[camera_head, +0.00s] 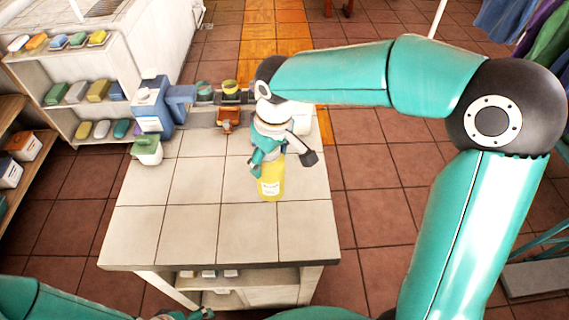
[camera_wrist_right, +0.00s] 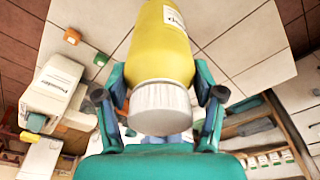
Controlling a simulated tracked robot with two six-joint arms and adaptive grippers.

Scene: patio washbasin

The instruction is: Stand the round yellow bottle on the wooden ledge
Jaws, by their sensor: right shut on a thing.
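The round yellow bottle (camera_head: 271,181) has a pale label and stands upright over the tiled table top. My right gripper (camera_head: 270,155) is above it, shut on its upper part. In the right wrist view the bottle (camera_wrist_right: 160,45) points away from me, its white cap (camera_wrist_right: 160,107) nearest. The fingers (camera_wrist_right: 160,92) lie on either side of it. I cannot tell whether its base touches the tiles. A brown ledge-like strip (camera_head: 246,97) with small items shows behind the table, partly hidden by my right arm. My left gripper (camera_head: 195,315) is barely in view at the bottom edge.
The tiled table (camera_head: 190,225) is clear at the front and left. Shelves with colored soaps (camera_head: 80,92) are on the left.

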